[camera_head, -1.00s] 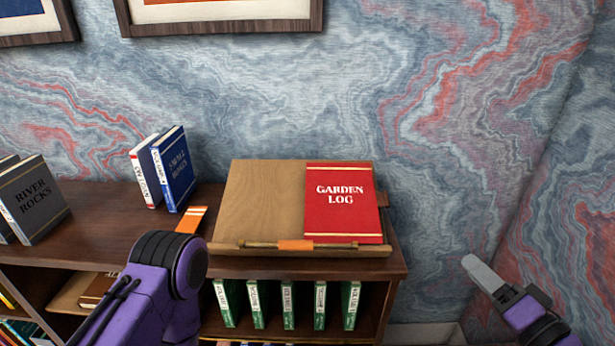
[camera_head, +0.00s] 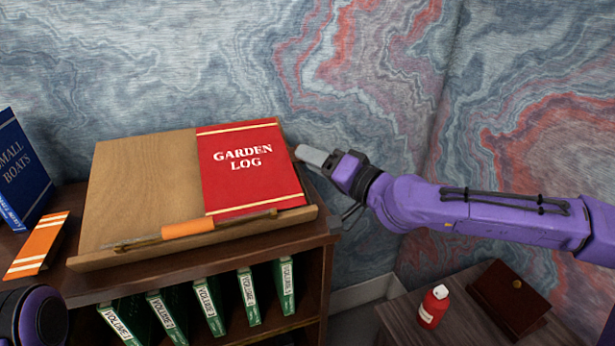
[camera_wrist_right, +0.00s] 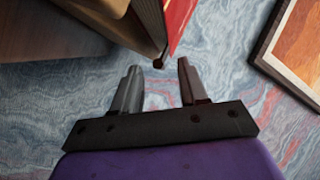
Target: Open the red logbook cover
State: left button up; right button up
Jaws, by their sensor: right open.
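The red logbook (camera_head: 246,185), titled GARDEN LOG, lies closed on the right half of a slanted wooden reading stand (camera_head: 130,190). My right gripper (camera_head: 305,155) is just right of the book's upper right edge in the head view, apart from it as far as I can tell. In the right wrist view its two fingers (camera_wrist_right: 157,85) are spread and empty, and the red logbook's edge (camera_wrist_right: 178,22) is beyond them at the top. My left gripper is out of view; only part of my left arm shows at the lower left.
A pen with an orange grip (camera_head: 190,229) lies along the stand's front ledge. An orange booklet (camera_head: 38,245) and a blue book (camera_head: 22,170) are to the left. A red bottle (camera_head: 433,306) and brown box (camera_head: 509,300) stand lower right.

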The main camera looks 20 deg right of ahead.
jog(key=shift+w+a, duration=0.25)
jog(key=shift+w, duration=0.25)
jog(key=shift+w+a+r, duration=0.15)
jog(key=shift+w+a, duration=0.05)
jog(key=shift+w, duration=0.05)
jog(key=shift+s+d, duration=0.1)
grip_shut()
